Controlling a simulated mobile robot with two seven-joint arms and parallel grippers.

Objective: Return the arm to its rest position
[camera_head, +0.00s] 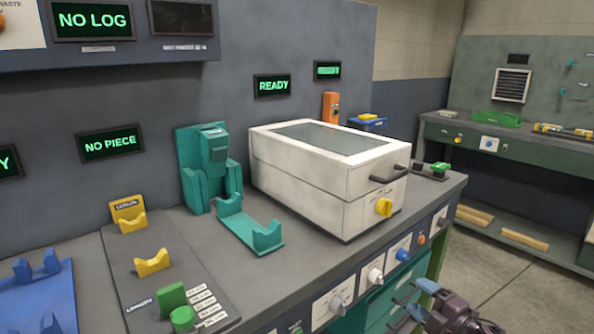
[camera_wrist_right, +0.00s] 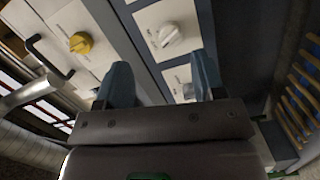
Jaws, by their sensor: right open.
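My right gripper (camera_head: 422,300) is low at the bottom right of the head view, in front of the bench's drawer front. Its two blue fingers are apart with nothing between them. In the right wrist view the open gripper (camera_wrist_right: 165,85) faces the bench front, with a yellow knob (camera_wrist_right: 81,42) and a white knob (camera_wrist_right: 168,35) beyond it. My left gripper is not in either view.
A white lidded box (camera_head: 310,185) with a yellow knob stands on the grey bench (camera_head: 285,285). A teal cradle (camera_head: 250,232) and yellow supports (camera_head: 152,262) are left of it. Knobs line the bench front. Open floor (camera_head: 510,275) lies to the right.

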